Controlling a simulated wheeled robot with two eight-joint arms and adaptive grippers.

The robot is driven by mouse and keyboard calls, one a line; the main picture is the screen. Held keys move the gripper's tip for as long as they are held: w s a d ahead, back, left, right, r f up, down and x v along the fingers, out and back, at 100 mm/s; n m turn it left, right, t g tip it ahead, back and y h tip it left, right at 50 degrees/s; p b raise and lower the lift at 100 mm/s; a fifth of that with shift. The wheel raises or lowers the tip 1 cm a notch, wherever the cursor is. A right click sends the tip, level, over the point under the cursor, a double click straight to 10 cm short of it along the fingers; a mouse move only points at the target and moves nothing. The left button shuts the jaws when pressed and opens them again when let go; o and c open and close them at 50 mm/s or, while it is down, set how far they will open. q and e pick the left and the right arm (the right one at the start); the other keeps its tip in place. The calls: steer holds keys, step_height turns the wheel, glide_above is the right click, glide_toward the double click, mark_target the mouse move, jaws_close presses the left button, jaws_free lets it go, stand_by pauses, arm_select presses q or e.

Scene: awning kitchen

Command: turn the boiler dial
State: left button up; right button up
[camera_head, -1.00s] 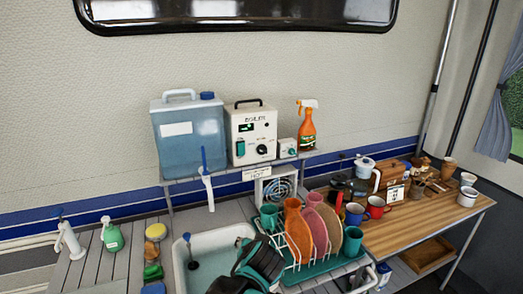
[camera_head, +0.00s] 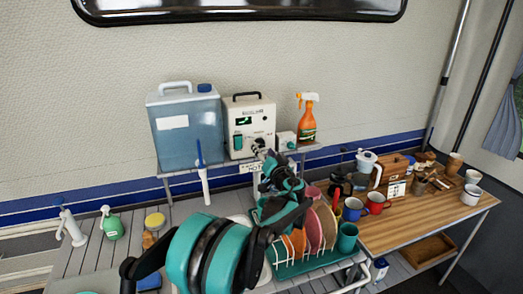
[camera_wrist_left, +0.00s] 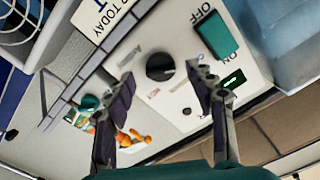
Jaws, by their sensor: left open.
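The boiler (camera_head: 250,112) is a white box with a black handle, a green switch and a small display. It stands on the raised shelf. Its black round dial (camera_wrist_left: 160,67) shows clearly in the left wrist view. My left gripper (camera_head: 261,149) is in front of the boiler's lower front in the head view and partly covers the dial there. In the left wrist view the left gripper (camera_wrist_left: 163,80) is open, with one finger on each side of the dial. I cannot tell whether the fingers touch the dial or panel. My right gripper is not in view.
A blue water container (camera_head: 188,135) stands left of the boiler. A small box (camera_head: 286,140) and an orange spray bottle (camera_head: 308,122) stand to its right. A dish rack (camera_head: 300,262) with plates sits below, and mugs stand on the wooden table (camera_head: 415,228).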

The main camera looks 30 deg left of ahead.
mark_target(260, 144)
arm_select(q)
steer(key=shift+x, duration=1.35)
steer(key=c, duration=1.2)
steer(key=shift+o, duration=0.2)
